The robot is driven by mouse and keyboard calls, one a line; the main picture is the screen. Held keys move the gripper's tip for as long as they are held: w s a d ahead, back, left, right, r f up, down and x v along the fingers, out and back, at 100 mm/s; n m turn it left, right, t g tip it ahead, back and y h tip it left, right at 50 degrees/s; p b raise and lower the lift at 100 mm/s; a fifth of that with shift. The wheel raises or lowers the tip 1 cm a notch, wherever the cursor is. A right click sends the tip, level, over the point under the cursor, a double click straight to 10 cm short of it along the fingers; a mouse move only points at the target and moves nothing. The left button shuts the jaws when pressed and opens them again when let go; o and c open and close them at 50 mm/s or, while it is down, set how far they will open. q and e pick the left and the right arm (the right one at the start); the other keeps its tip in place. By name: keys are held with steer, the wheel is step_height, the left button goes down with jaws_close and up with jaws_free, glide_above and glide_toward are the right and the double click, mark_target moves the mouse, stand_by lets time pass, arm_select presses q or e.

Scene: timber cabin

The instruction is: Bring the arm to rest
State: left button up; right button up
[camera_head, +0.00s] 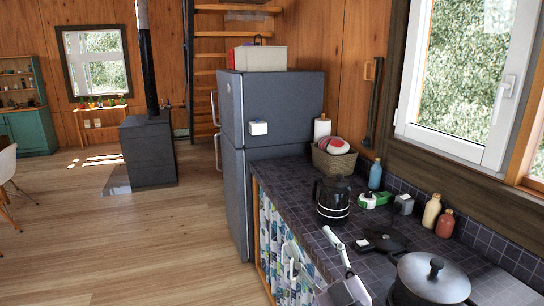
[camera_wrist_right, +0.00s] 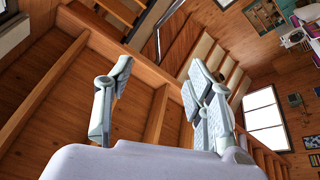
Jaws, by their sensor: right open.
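My right gripper (camera_head: 308,240) is at the bottom of the head view, by the front edge of the tiled counter (camera_head: 280,180) and in front of the patterned curtain below it. Its two pale grey fingers are spread apart, with nothing between them. In the right wrist view the same gripper (camera_wrist_right: 160,72) is open and empty, with timber walls and ceiling beams beyond it. My left gripper is in neither view.
On the counter stand a black kettle (camera_head: 333,199), a lidded pot (camera_head: 430,280), a dark pan (camera_head: 386,240), several bottles and a basket (camera_head: 334,162). A dark fridge (camera_head: 270,110) stands at the counter's far end. The wooden floor (camera_head: 130,240) at left is clear.

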steer(key=s+d+f+m+g+h, duration=0.3)
steer(key=d+f, duration=0.1)
steer(key=f, duration=0.3)
steer(key=s+d+f+m+g+h, duration=0.2)
steer(key=s+d+f+g+h, duration=0.1)
steer(key=f, duration=0.4)
steer(key=s+d+f+m+g+h, duration=0.2)
steer(key=s+d+f+m+h, duration=0.15)
steer(key=f, duration=0.45)
steer(key=s+d+f+g+y, duration=0.1)
steer(key=s+f+g, duration=0.4)
steer(key=s, duration=0.5)
steer(key=s+d+f+g, duration=0.1)
steer(key=s+f+g, duration=0.4)
steer(key=s, duration=0.5)
step_height(320, 180, down, 26)
steer(key=s, duration=0.1)
steer(key=s+d+f+n+g, duration=0.1)
steer(key=s+d+f, duration=0.1)
steer(key=s+f, duration=1.4)
steer(key=shift+s+d+f+g, duration=0.25)
steer(key=shift+s+f+g, duration=0.05)
steer(key=shift+s, duration=0.2)
